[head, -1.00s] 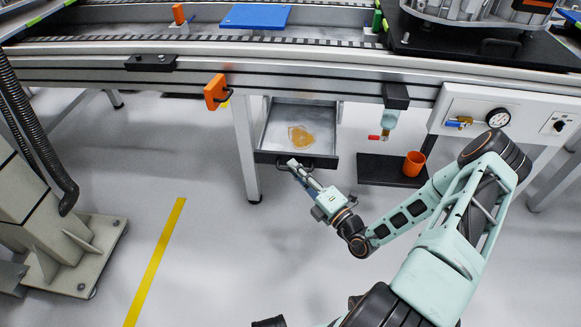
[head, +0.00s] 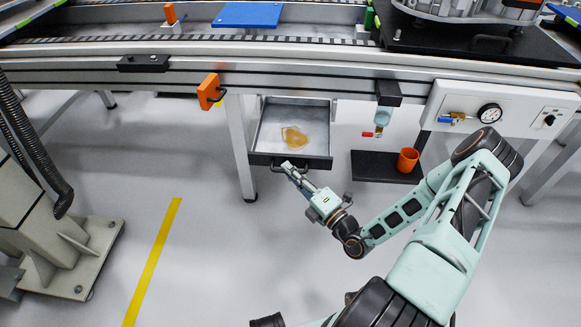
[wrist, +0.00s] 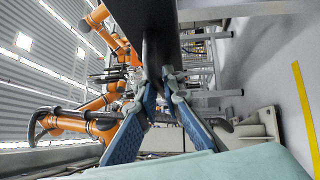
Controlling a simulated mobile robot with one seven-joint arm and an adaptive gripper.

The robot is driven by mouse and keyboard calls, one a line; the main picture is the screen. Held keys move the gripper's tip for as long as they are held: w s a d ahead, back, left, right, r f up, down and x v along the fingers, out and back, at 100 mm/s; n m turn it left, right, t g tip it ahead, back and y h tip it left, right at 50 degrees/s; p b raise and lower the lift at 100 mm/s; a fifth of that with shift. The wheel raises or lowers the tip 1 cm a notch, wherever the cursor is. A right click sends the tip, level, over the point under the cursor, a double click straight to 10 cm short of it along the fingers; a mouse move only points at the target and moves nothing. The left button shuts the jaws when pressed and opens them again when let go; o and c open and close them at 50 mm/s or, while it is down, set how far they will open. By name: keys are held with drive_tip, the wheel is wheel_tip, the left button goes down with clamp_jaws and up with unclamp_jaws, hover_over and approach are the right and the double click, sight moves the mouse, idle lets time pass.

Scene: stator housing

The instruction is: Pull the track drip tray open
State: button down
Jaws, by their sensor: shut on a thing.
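The track drip tray (head: 262,132) is a shallow grey metal drawer under the conveyor track. It stands pulled out, and an amber puddle (head: 294,137) lies on its floor. Its dark front (head: 318,163) has a handle on the outer side. My gripper (head: 287,167) is at this handle, near the middle of the front, and is shut on it. In the wrist view the fingertips of my gripper (wrist: 164,80) come together at the dark front (wrist: 148,30). The grip on the handle itself is mostly hidden there.
A table leg (head: 242,150) stands close left of the tray. To the right are a black shelf (head: 370,168) with an orange cup (head: 408,160) and a small valve with a red lever (head: 375,134). The floor in front is clear, with a yellow line (head: 155,260).

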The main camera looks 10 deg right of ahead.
drive_tip(key=shift+s+a, duration=0.2)
drive_tip(key=shift+s, duration=0.5)
drive_tip(key=c, duration=2.3)
unclamp_jaws()
drive_tip(key=shift+c, duration=0.2)
